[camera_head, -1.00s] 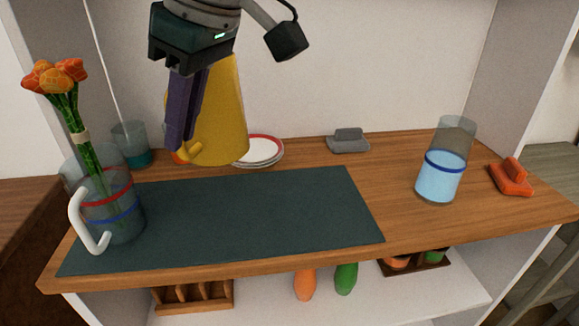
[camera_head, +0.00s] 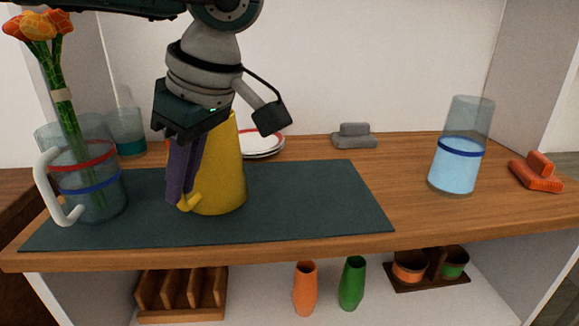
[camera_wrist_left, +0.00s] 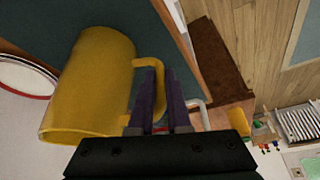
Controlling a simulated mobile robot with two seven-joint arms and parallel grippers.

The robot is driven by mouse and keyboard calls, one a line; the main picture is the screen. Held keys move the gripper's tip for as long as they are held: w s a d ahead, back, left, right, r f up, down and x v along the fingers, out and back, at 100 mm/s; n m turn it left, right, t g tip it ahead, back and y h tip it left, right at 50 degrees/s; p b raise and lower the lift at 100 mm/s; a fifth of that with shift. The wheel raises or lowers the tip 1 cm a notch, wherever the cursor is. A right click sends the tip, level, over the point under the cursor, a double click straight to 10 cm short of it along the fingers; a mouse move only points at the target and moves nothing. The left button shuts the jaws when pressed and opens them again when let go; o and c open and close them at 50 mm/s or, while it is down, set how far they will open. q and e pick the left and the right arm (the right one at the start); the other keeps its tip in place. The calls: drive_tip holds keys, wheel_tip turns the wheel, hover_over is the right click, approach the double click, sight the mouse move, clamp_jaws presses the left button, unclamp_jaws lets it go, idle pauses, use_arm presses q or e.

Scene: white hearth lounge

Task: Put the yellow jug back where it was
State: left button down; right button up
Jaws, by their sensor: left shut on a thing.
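The yellow jug (camera_head: 222,172) is upright at the dark mat (camera_head: 300,200) on the wooden counter; I cannot tell whether its base touches the mat. My left gripper (camera_head: 183,200) is shut on the jug's handle, on the jug's left side. In the left wrist view the jug (camera_wrist_left: 92,85) lies left of the purple fingers (camera_wrist_left: 160,112), which close around its handle. The gripper hides part of the jug's upper left. My right gripper is not in view.
A clear jug (camera_head: 100,190) with orange flowers stands at the mat's left end. Behind are a teal-bottomed glass (camera_head: 129,135) and stacked plates (camera_head: 263,144). The mat's right half is clear.

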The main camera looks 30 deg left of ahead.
use_arm(q)
drive_tip(key=shift+f, duration=0.1)
drive_tip(key=c, duration=0.9)
unclamp_jaws()
